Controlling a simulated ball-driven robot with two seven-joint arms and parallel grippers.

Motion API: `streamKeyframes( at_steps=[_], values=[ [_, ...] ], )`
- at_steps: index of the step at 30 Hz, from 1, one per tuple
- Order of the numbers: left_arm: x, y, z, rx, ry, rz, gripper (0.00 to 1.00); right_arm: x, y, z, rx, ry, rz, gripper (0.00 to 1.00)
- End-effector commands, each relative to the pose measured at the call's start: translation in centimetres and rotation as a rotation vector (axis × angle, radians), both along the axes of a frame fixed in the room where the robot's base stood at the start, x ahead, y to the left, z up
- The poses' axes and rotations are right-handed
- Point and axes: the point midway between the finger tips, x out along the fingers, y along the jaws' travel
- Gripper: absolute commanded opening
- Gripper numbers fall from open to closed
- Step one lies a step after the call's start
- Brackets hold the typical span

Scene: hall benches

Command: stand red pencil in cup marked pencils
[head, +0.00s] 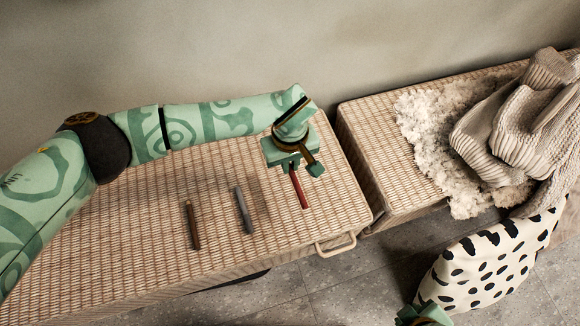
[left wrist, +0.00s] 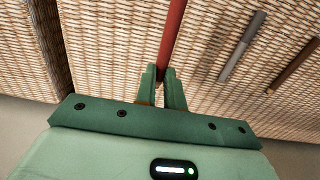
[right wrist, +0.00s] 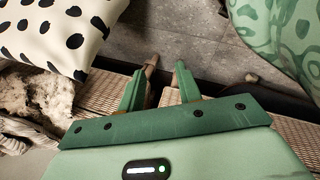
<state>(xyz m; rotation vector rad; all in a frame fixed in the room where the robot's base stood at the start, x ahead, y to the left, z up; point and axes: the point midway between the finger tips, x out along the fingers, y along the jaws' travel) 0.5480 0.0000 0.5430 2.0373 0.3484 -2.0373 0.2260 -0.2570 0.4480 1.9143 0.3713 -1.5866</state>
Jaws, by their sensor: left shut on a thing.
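The red pencil (head: 300,190) is held at one end by my left gripper (head: 294,168), over the right part of the near wicker bench. In the left wrist view, the red pencil (left wrist: 172,35) runs away from between the closed fingers (left wrist: 161,76). I cannot tell whether its far end touches the bench. My right gripper (right wrist: 164,75) is open and empty; only a bit of it shows at the bottom of the head view (head: 425,315). No cup marked pencils shows in any view.
A grey pencil (head: 243,210) and a brown pencil (head: 193,226) lie on the wicker bench (head: 120,250), left of the red one. A second bench (head: 375,130) beyond a narrow gap bears a fluffy throw (head: 430,120) and knitwear (head: 520,130). A spotted cushion (head: 485,265) is at lower right.

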Motion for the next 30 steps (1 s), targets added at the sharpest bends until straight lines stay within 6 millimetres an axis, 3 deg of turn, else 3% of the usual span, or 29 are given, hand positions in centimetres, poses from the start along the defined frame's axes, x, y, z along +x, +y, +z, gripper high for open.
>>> streamKeyframes(
  at_steps=[5,17,20,24,26,30],
  values=[
    [0.0,0.0,1.5,0.0,-0.003,0.0,0.0,0.3,0.0,1.0,0.001,-0.014,-0.001,0.34],
    [-0.2,0.1,1.4,0.001,0.001,-0.015,0.0,0.3,0.1,1.0,0.004,-0.018,-0.002,0.34],
    [-1.4,-0.4,1.8,-0.001,0.001,-0.058,0.0,0.2,0.2,0.6,0.013,-0.019,-0.006,0.34],
    [-4.6,-0.9,3.2,-0.001,-0.001,-0.158,0.0,-1.3,0.2,-1.1,0.021,0.013,-0.012,0.34],
    [-5.8,-0.2,4.3,0.001,-0.002,-0.203,0.0,-2.2,0.1,-2.2,0.024,0.033,-0.014,0.34],
    [-7.9,3.4,8.0,0.002,-0.005,-0.3,0.0,-4.8,-0.2,-5.1,0.026,0.095,-0.024,0.34]
  ],
)
